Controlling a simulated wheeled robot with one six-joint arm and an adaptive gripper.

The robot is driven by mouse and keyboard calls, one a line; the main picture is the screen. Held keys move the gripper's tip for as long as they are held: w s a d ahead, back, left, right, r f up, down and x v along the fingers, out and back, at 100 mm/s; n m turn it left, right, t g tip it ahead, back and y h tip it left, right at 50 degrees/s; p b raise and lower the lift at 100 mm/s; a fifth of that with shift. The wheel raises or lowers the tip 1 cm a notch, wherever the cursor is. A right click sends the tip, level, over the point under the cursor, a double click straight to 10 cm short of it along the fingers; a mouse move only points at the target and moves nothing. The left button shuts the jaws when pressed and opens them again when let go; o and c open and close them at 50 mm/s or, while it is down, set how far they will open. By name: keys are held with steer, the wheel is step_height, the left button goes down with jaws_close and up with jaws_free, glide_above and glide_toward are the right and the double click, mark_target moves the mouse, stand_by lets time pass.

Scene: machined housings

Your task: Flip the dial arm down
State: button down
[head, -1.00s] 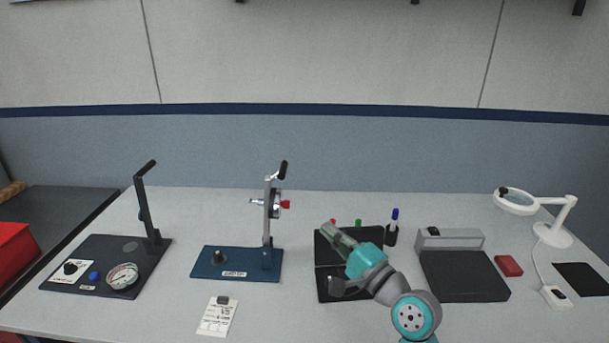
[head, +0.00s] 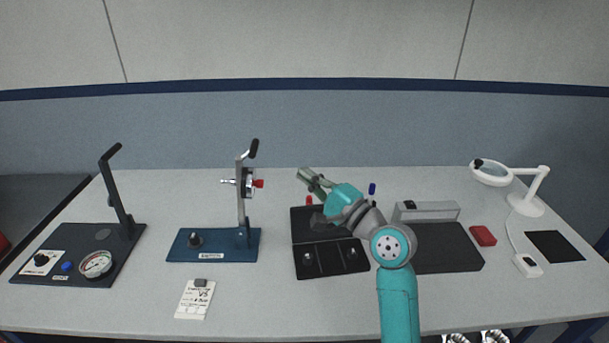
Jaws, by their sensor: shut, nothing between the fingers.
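A blue base plate (head: 175,252) stands left of the middle of the table. An upright grey arm (head: 241,205) rises from it, with a black grip (head: 254,148) on top. A round dial-like part (head: 249,181) with a red knob (head: 259,183) sits on this arm, seen edge-on. My gripper (head: 303,173) is to the right of the upright arm, apart from it in the picture, pointing up and left. It looks shut and empty, though the fingertips are small. Which upright the task means is not labelled legibly.
A black plate (head: 120,262) at left carries a gauge (head: 96,264) and a tilted black lever (head: 115,190). A black tray (head: 329,272), a grey device (head: 445,245), a red block (head: 483,235) and a magnifier lamp (head: 528,203) stand right. A card (head: 195,300) lies in front.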

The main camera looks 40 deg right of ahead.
steer(key=w+a+r, duration=0.2)
steer(key=w+a, duration=0.2)
steer(key=w, duration=0.5)
steer(key=shift+w+r, duration=0.2)
steer(key=shift+r, duration=0.1)
steer(key=shift+w+a, duration=0.1)
steer(key=shift+a, duration=0.05)
